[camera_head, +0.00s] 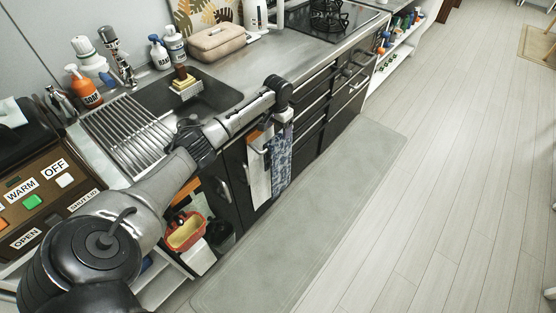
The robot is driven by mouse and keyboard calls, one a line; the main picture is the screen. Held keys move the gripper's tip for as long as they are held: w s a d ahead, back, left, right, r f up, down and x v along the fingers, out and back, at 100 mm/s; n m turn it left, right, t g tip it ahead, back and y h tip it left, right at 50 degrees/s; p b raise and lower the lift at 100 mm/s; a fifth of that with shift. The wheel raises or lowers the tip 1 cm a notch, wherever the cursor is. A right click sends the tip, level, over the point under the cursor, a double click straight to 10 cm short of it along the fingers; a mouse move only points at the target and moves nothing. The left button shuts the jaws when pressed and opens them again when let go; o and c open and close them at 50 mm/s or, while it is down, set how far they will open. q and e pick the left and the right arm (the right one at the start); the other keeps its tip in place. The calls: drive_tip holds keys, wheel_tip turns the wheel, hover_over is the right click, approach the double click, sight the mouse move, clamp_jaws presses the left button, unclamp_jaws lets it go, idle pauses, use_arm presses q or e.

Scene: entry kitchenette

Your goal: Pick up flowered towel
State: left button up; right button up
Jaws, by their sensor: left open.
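The flowered towel (280,163), blue with a pale pattern, hangs at the front of the kitchen counter, beside a white towel (259,178). My left arm reaches in from the lower left across the sink. My left gripper (273,139) points down at the upper part of the towels. It is open, and its fingers are small and partly lost against the towels and dark cabinet. I cannot tell whether a finger touches the flowered towel. The top of the towel is partly hidden by the gripper. My right gripper is out of view.
The counter (245,66) carries a beige case (215,41), soap bottles (160,52) and a sink (212,97). Dark drawers (312,112) lie right of the towels. A grey mat (300,225) covers the floor in front; the floor beyond is clear.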

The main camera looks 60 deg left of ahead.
sight(278, 136)
use_arm(q)
drive_tip(key=shift+w+a+f+b, duration=0.1)
drive_tip(key=shift+f+b, duration=0.7)
drive_tip(key=shift+f, duration=2.1)
drive_tip(key=c, duration=1.2)
drive_tip(key=shift+r, duration=0.1)
drive_tip(key=shift+r, duration=0.55)
wheel_tip(278, 136, up, 16)
drive_tip(key=p, duration=0.3)
drive_tip(key=w+d, duration=0.2)
drive_tip(key=d, duration=0.3)
drive_tip(key=w+d+p, duration=0.1)
drive_tip(key=d, duration=0.5)
drive_tip(key=w+d, duration=0.2)
drive_tip(key=d, duration=0.4)
drive_tip(key=shift+w+r+p, duration=0.35)
